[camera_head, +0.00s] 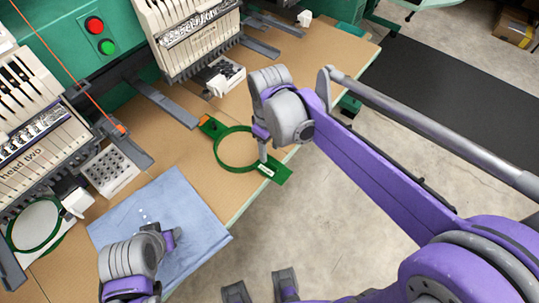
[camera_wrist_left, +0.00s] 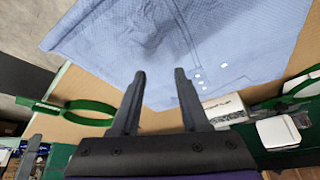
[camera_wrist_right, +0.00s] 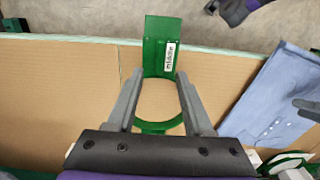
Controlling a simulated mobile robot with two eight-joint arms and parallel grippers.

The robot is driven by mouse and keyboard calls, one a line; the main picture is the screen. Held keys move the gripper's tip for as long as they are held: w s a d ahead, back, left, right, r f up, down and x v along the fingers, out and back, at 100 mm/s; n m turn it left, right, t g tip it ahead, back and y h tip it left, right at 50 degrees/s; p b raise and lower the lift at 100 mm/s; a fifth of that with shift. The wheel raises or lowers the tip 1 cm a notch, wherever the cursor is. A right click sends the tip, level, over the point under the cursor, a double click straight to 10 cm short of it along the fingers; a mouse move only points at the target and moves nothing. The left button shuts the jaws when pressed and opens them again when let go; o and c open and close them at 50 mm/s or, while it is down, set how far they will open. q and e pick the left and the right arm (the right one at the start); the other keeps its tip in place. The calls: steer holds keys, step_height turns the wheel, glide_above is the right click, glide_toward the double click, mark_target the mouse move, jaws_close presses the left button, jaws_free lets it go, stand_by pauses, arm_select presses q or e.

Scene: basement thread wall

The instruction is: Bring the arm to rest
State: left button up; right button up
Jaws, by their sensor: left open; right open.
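My right arm reaches in from the right in the head view, and its gripper (camera_head: 263,152) points down over the green hoop (camera_head: 219,150) on the tan table. In the right wrist view the right gripper (camera_wrist_right: 160,77) is open, its fingers on either side of the hoop's green plate (camera_wrist_right: 153,45), which has a white label. I cannot tell whether they touch it. My left gripper (camera_head: 171,239) is above the folded blue cloth (camera_head: 185,208). In the left wrist view the left gripper (camera_wrist_left: 160,74) is open and empty, with the cloth (camera_wrist_left: 110,30) beyond its tips.
Embroidery heads (camera_head: 190,35) stand along the back over the table (camera_head: 160,140). A second green hoop (camera_head: 15,230) is at the left, near a white perforated block (camera_head: 110,170). Open concrete floor (camera_head: 320,210) and a dark mat (camera_head: 440,90) lie beyond the table edge.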

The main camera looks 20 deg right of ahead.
arm_select(q)
steer(key=shift+r, duration=0.2)
arm_select(e)
steer(key=shift+r, duration=2.3)
arm_select(q)
steer(key=shift+w+r+p, duration=0.25)
steer(key=shift+r+p, duration=0.6)
steer(key=shift+r, duration=0.05)
steer(key=shift+w+r+p, duration=0.2)
steer(key=shift+r+p, duration=0.25)
steer(key=shift+r, duration=0.05)
arm_select(e)
steer(key=s+d+f+m+t, duration=0.2)
steer(key=s+d+f+m, duration=0.1)
steer(key=s, duration=0.3)
steer(key=s+d+f+m+t, duration=0.3)
steer(key=s+m, duration=0.1)
steer(key=s, duration=0.3)
